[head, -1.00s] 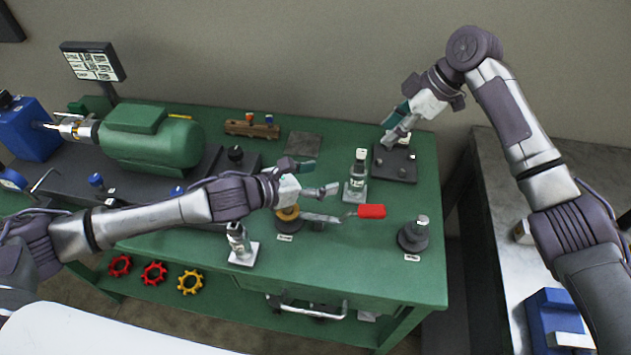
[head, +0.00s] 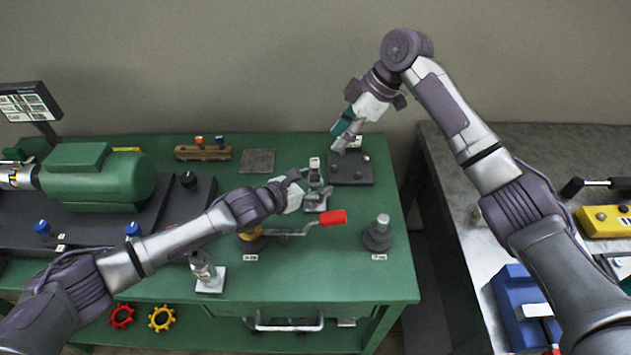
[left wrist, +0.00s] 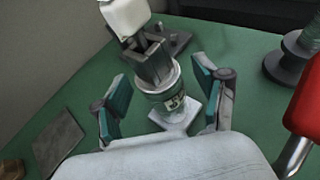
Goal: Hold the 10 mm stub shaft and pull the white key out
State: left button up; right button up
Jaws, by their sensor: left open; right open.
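A stub shaft (head: 314,186) stands upright on a white base plate at the middle of the green bench, with the white key (head: 314,163) at its top. In the left wrist view the labelled shaft (left wrist: 168,92) carries a dark slotted top and the white key (left wrist: 125,16); the label is too blurred to read. My left gripper (head: 310,184) is open, its fingers (left wrist: 165,98) on either side of the shaft with visible gaps. My right gripper (head: 339,138) is open and empty, over the dark plate behind the shaft. A second stub shaft (head: 203,265) stands at front left.
A red-handled crank (head: 333,217) lies just in front of the shaft, near a yellow-based part (head: 252,240) and a dark stepped stand (head: 378,233). A dark plate (head: 350,176) with pegs lies behind.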

pick_arm(q)
jog(key=shift+w+d+f, duration=0.2)
jog(key=shift+w+d, duration=0.1)
grip_shut()
dwell(0.5)
